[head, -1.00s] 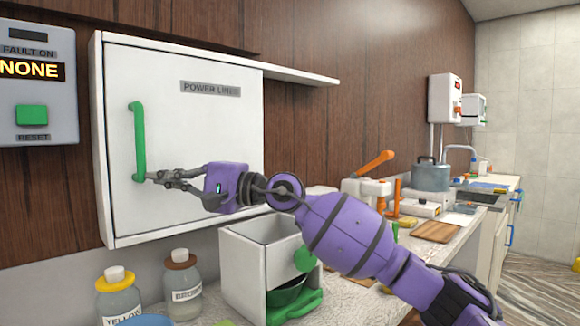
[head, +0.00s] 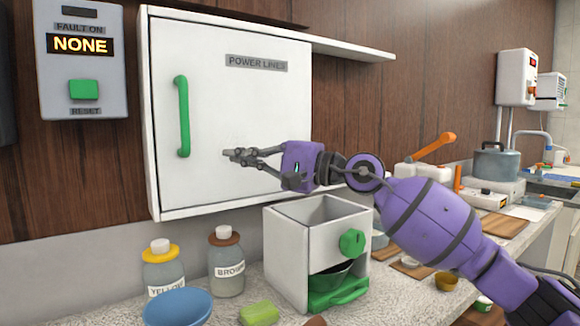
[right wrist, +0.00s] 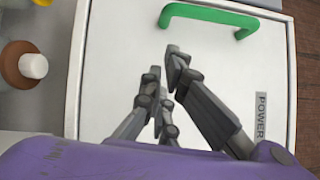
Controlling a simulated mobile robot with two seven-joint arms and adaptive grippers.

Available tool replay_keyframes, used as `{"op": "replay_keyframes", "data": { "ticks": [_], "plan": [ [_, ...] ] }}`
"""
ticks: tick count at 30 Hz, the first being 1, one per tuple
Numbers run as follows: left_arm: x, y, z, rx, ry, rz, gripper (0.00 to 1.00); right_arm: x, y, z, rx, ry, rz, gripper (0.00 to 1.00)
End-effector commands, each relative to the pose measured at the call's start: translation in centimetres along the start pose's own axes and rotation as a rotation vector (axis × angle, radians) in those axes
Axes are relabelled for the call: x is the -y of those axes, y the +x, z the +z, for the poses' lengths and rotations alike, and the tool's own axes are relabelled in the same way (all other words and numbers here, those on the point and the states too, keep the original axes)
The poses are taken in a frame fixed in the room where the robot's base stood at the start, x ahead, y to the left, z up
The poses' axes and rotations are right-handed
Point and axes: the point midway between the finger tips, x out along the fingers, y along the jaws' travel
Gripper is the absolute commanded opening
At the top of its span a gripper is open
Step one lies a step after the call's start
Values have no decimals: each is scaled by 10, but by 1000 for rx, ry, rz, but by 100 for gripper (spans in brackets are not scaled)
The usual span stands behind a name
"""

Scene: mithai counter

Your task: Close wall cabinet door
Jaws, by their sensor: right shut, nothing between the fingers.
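The white wall cabinet (head: 222,85) hangs on the brown panelled wall, and its door appears flush with the frame. A green vertical handle (head: 183,116) is on the left side of the door, and a "POWER LINES" label is at the upper right. My right gripper (head: 232,155) is shut and empty in front of the door, right of the handle's lower end. In the right wrist view the gripper (right wrist: 165,75) shows over the white door, with the green handle (right wrist: 210,16) beyond the fingertips, apart from them. My left gripper is not in view.
A grey panel (head: 84,62) reading "NONE" hangs left of the cabinet. Below stand two bottles (head: 163,267), a white box with a green knob (head: 352,242), a blue bowl (head: 178,307) and a green block (head: 259,314). A shelf (head: 355,47) juts out right of the cabinet.

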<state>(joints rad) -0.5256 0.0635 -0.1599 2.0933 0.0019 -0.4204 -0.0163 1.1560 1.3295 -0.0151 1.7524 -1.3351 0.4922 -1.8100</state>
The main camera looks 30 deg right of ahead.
Motion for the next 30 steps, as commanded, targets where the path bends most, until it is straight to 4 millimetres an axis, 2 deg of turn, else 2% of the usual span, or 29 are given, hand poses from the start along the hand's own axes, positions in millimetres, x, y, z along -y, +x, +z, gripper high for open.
{"op": "replay_keyframes", "data": {
  "ticks": [1,6,12,17,23,26,29,30],
  "plan": [
    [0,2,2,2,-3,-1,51,-6,-11,0,-2,0,7,0],
    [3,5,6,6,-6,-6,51,-5,-42,0,0,2,5,0],
    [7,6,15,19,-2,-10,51,-3,-69,0,1,1,3,0],
    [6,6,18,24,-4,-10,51,-1,-79,1,2,0,2,0],
    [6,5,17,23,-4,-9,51,1,-82,1,2,-1,1,0],
    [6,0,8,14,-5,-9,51,15,-82,4,3,-7,-6,0],
    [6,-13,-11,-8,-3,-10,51,48,-84,11,5,-20,-21,0],
    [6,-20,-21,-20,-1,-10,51,65,-86,15,7,-27,-29,0]
  ]
}}
